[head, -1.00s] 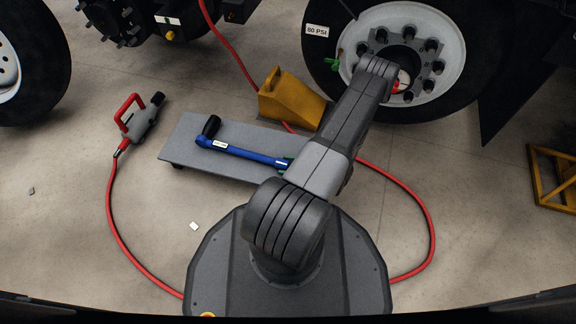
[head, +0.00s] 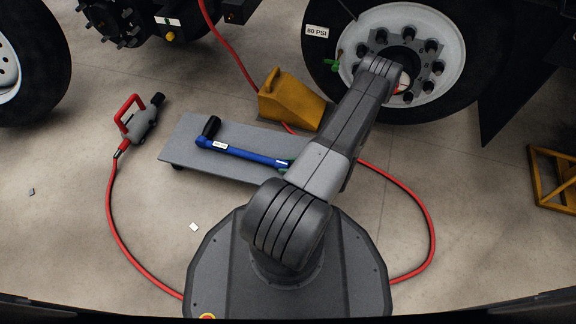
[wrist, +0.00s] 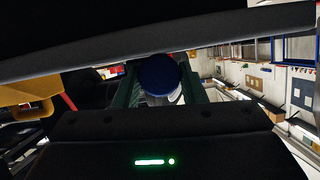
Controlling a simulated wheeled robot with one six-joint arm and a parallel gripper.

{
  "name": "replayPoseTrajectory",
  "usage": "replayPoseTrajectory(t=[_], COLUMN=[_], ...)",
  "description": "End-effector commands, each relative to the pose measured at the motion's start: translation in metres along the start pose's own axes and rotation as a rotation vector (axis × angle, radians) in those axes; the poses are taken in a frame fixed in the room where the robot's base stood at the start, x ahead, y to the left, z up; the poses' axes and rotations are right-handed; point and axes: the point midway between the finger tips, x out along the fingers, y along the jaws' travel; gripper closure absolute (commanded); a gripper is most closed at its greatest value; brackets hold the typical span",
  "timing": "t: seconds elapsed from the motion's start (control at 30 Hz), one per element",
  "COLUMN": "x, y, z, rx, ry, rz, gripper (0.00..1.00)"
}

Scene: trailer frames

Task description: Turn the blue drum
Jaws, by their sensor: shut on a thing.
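In the wrist view the round blue drum (wrist: 158,74) sits between the two dark green fingers of my gripper (wrist: 162,84), which is shut on it. A pale part shows just below its blue face. In the head view my arm hides most of the gripper and the drum. A long blue tool (head: 250,155) with a black grip lies across a grey low platform (head: 185,150). Dark green bits show at the tool's right end, beside my arm. How the drum joins the tool is hidden.
A yellow wheel chock (head: 290,100) stands behind the platform. A red air hose (head: 425,210) loops round my base to a red-handled air tool (head: 137,120). A large truck wheel (head: 445,50) stands behind my arm; a yellow stand (head: 550,180) is at right.

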Motion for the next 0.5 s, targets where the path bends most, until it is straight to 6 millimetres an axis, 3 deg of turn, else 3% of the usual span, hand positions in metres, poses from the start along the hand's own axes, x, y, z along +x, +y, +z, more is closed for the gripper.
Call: replayPoseTrajectory(t=[0.27,0.3,0.33,0.5], x=[-0.0001,-0.0001,-0.0001,-0.0001], y=[0.0001,0.0001,0.0001,0.0001], z=[0.0001,0.0001,0.0001,0.0001], rx=[0.003,0.003,0.003,0.002], ry=[-0.001,-0.001,-0.001,-0.001], rz=[-0.002,-0.001,-0.001,-0.001], gripper=[0.85,0.59,0.53,0.53])
